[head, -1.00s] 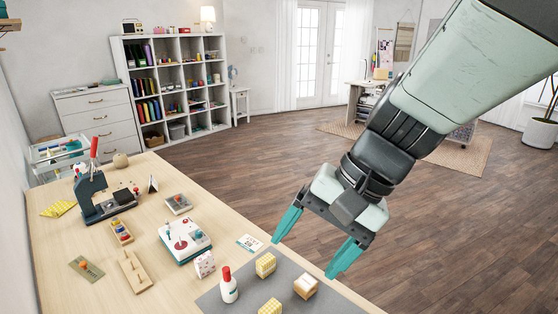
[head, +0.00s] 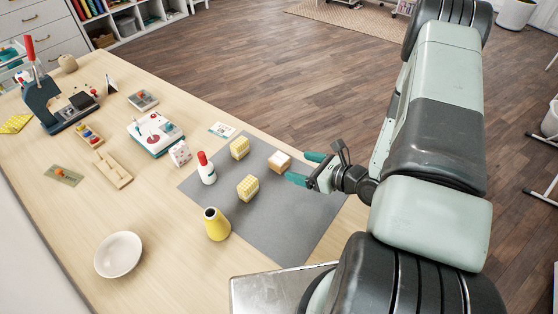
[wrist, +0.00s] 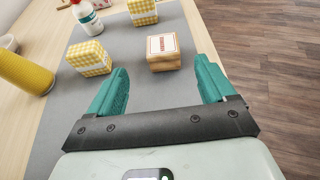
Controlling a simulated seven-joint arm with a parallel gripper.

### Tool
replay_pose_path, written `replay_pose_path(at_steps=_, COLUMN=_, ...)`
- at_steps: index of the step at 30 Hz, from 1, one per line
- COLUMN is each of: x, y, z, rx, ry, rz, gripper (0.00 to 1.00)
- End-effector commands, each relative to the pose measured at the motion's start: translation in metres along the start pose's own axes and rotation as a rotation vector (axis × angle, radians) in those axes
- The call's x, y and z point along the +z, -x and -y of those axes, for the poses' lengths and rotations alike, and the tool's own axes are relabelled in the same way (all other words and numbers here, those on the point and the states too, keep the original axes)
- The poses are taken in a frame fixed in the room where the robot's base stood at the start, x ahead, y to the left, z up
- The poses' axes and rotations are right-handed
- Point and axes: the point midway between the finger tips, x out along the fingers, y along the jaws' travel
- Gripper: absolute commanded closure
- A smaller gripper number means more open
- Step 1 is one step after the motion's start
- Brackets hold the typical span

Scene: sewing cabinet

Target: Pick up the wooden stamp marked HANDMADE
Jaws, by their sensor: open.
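A wooden block with a white, red-marked label on top (head: 279,162) sits on the grey mat (head: 310,207) near its far edge. It also shows in the wrist view (wrist: 163,54), where the label is too small to read surely; it is the only wooden block there with such a label. My gripper (head: 307,168) is open with its teal fingers pointing at the block. In the wrist view my gripper (wrist: 162,68) has the block ahead, between the lines of its two fingertips. Nothing is held.
Two yellow checked blocks (head: 247,187) (head: 240,148) stand left of the wooden block. A white bottle with red cap (head: 206,168) and a yellow cone (head: 216,224) are farther left. A white bowl (head: 118,254) stands at front left. The mat's right side is clear.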

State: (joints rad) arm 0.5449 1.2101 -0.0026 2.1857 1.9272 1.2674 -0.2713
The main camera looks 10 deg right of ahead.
Motion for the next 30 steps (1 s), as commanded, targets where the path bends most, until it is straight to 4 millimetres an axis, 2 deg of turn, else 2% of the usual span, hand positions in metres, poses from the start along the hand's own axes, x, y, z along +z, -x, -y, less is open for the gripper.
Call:
replay_pose_path(at_steps=4, x=-0.011, y=-0.010, z=0.001, rx=-0.023, ry=-0.025, rz=-0.008, gripper=0.17)
replay_pose_path(at_steps=9, x=-0.010, y=-0.038, z=0.001, rx=-0.021, ry=-0.023, rz=-0.008, gripper=0.17)
replay_pose_path(at_steps=17, x=-0.009, y=-0.061, z=0.002, rx=-0.021, ry=-0.024, rz=-0.008, gripper=0.17)
replay_pose_path(at_steps=24, x=-0.004, y=-0.096, z=0.004, rx=-0.020, ry=-0.023, rz=-0.007, gripper=0.17)
replay_pose_path(at_steps=30, x=-0.004, y=-0.109, z=0.004, rx=-0.022, ry=-0.024, rz=-0.009, gripper=0.17)
